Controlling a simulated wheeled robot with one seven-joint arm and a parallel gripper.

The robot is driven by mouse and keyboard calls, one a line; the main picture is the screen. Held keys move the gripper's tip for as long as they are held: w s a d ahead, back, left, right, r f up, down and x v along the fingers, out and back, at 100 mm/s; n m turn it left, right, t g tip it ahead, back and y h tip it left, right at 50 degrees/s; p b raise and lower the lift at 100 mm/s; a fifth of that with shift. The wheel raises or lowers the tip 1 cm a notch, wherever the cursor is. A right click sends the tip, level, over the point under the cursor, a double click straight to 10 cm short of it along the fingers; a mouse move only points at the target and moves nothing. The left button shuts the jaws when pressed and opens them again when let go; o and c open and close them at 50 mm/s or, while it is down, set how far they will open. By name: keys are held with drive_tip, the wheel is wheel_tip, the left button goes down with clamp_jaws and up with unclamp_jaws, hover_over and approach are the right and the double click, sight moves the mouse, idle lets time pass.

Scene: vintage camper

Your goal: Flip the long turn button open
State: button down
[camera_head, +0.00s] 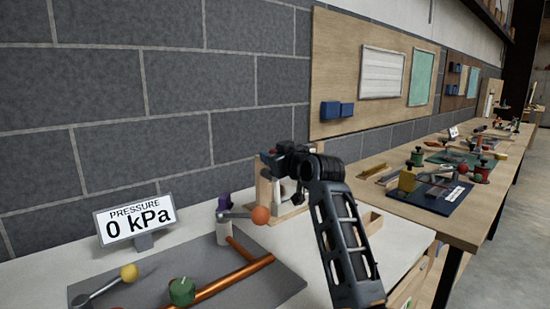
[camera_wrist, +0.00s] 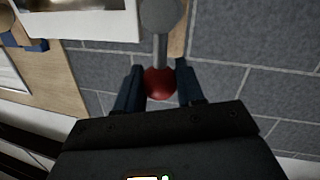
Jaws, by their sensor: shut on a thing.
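The long turn button shows in the wrist view as a grey bar (camera_wrist: 161,48) with a round grey pivot disc (camera_wrist: 162,15) and a dark red ball (camera_wrist: 159,84) at its other end. My gripper (camera_wrist: 160,80) has one dark finger on each side of the red ball and is shut on it. In the head view my gripper (camera_head: 275,165) is at a small wooden stand (camera_head: 290,213) on the white-topped bench. My gripper and wrist hide most of the stand and the turn button there.
A pressure sign (camera_head: 137,219) reading 0 kPa stands at left. Near it are an orange-ball lever (camera_head: 261,215), a copper pipe (camera_head: 225,287), a yellow knob (camera_head: 129,273) and a green knob (camera_head: 182,291). A block wall (camera_head: 150,120) rises behind. A wooden bench (camera_head: 440,222) with several items extends right.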

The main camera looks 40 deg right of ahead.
drive_tip(key=shift+a+r, duration=0.1)
drive_tip(key=shift+r, duration=0.15)
drive_tip(key=c, duration=1.1)
unclamp_jaws()
drive_tip(key=o, duration=0.4)
drive_tip(key=shift+f, duration=0.15)
drive_tip(key=shift+c, duration=0.2)
drive_tip(key=s+a, duration=0.1)
drive_tip(key=s, duration=0.6)
drive_tip(key=shift+s+a+r+b, duration=0.2)
drive_tip(key=shift+s+r+b, duration=0.15)
